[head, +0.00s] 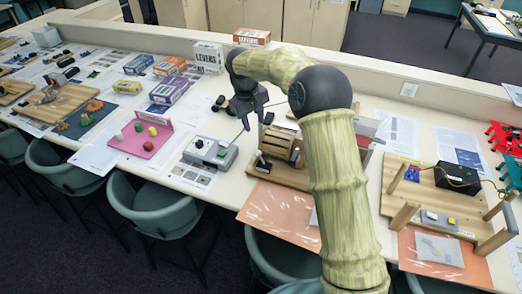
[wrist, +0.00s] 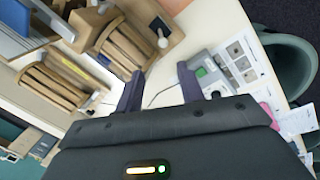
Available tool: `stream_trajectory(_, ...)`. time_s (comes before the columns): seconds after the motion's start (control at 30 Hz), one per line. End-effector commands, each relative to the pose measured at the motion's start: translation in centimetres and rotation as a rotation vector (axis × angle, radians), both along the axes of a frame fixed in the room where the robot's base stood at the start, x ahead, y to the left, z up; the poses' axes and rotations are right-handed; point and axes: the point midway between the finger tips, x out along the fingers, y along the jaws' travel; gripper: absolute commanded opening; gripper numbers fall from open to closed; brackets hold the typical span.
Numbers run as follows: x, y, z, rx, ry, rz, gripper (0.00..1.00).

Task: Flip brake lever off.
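A wooden stand (head: 285,148) with curved wooden blocks is on the counter, left of my arm. At its front is a small lever (head: 262,161) on a black plate, which looks like the brake lever. In the wrist view, this lever (wrist: 161,38) has a pale rounded end and a black base, on the wooden stand (wrist: 122,50) at the upper middle. My gripper (head: 252,118) is above and behind the stand, apart from the lever. In the wrist view my gripper (wrist: 160,85) has its fingers apart with nothing between them. Which setting the lever is in, I cannot tell.
A grey box (head: 210,153) with a green button and a black knob stands left of the stand. A pink tray (head: 140,139) with coloured blocks is farther left. Boxes, including a "LEVERS" box (head: 207,57), line the back. A wooden board (head: 440,190) with a black box is right.

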Motion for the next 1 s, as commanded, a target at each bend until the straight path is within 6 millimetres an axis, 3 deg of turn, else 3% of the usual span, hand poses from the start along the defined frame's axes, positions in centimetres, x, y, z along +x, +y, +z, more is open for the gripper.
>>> stream_trajectory(0.47,0.1,-0.1,-0.8,0.0,0.002,-0.001,0.38)
stream_trajectory(1.0,0.9,-1.4,-9.3,0.0,0.005,-0.002,0.38)
